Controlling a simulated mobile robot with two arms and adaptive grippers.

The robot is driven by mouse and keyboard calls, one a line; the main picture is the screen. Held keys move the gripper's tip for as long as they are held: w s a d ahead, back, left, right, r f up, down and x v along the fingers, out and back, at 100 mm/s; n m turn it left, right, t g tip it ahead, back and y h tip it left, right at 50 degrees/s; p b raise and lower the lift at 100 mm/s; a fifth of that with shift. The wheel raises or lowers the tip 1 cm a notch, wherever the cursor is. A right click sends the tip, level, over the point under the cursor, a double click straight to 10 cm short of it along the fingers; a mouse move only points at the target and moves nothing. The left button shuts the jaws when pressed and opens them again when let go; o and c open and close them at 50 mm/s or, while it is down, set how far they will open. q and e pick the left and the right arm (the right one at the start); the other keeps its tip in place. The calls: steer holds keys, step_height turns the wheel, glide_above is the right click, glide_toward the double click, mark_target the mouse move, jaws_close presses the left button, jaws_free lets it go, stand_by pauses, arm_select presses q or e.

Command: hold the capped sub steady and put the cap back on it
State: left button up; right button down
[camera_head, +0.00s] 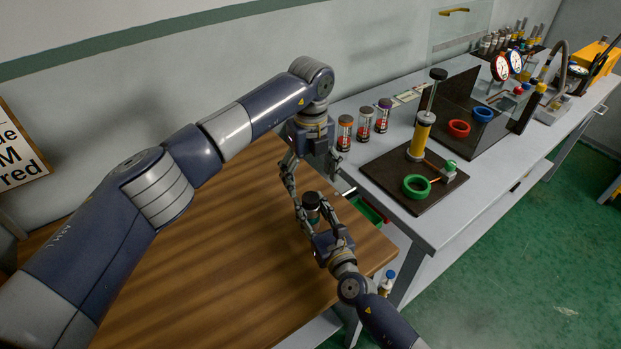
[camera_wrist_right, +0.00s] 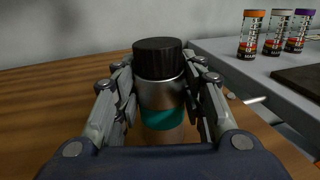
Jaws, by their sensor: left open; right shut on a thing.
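The capped sub (camera_head: 312,213) is a short metal cylinder with a teal band, upright above the wooden table. In the right wrist view the sub (camera_wrist_right: 162,98) stands between my right fingers. Its black cap (camera_wrist_right: 158,58) sits on top of it; I cannot tell whether it is fully seated. The cap also shows in the head view (camera_head: 311,198). My right gripper (camera_head: 318,213) is shut on the sub's body, below the cap. My left gripper (camera_head: 312,178) is open and empty, pointing down just above and behind the cap. It does not show in the right wrist view.
The wooden table (camera_head: 215,285) is mostly clear. A grey bench (camera_head: 462,215) adjoins on the right, with several capped jars (camera_head: 364,124), a dark board (camera_head: 405,190) with a yellow cylinder (camera_head: 421,135) and a green ring (camera_head: 416,186), and gauges (camera_head: 501,67) farther back.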

arm_select(q)
step_height(320, 180, up, 11)
stand_by(0.3)
arm_select(e)
steer(key=c, duration=0.9)
jaws_free()
steer(key=shift+c, duration=0.2)
steer(key=shift+s+d+f, duration=0.1)
steer(key=shift+s+d, duration=0.05)
steer(key=shift+s, duration=0.2)
steer(key=v, duration=1.1)
steer(key=shift+s, duration=0.1)
